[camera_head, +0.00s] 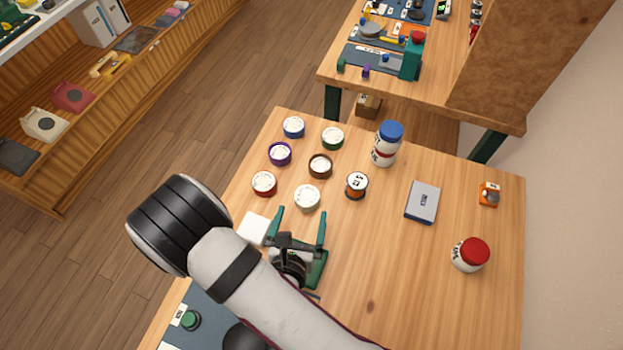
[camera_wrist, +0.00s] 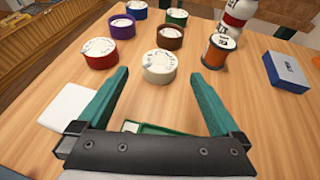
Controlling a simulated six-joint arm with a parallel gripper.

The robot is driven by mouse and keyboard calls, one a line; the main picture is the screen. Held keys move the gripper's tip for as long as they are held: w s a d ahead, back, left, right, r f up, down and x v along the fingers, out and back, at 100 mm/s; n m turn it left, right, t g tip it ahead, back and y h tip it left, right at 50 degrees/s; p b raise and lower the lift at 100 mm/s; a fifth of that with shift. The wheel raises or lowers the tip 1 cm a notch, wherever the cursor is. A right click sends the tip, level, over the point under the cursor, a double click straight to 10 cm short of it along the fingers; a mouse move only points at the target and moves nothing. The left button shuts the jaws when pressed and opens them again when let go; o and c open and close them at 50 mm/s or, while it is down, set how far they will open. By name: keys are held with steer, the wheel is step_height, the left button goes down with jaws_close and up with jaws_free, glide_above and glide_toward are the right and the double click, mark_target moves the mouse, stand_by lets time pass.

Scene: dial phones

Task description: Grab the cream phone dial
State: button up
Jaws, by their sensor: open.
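The cream phone dial (camera_head: 307,197) is a short round piece with a white numbered face, standing on the wooden table (camera_head: 400,290). It also shows in the wrist view (camera_wrist: 160,67), a little beyond my fingertips and roughly midway between them. My gripper (camera_head: 301,211) is open and empty, its two green fingers spread to the left and right on the near side of the cream dial. The wrist view also shows both fingers (camera_wrist: 164,80) apart with nothing between them.
Close around are a red dial (camera_head: 264,183), a brown dial (camera_head: 320,166), a purple dial (camera_head: 280,153), a blue dial (camera_head: 293,127), a green dial (camera_head: 332,138) and an orange-black spool (camera_head: 356,186). A white pad (camera_head: 253,229) lies left. The table's right half has free room.

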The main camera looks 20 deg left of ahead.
mark_target(307, 194)
steer(key=x, duration=0.7)
steer(key=shift+s, duration=0.1)
steer(key=c, duration=1.5)
steer(key=shift+r, duration=0.1)
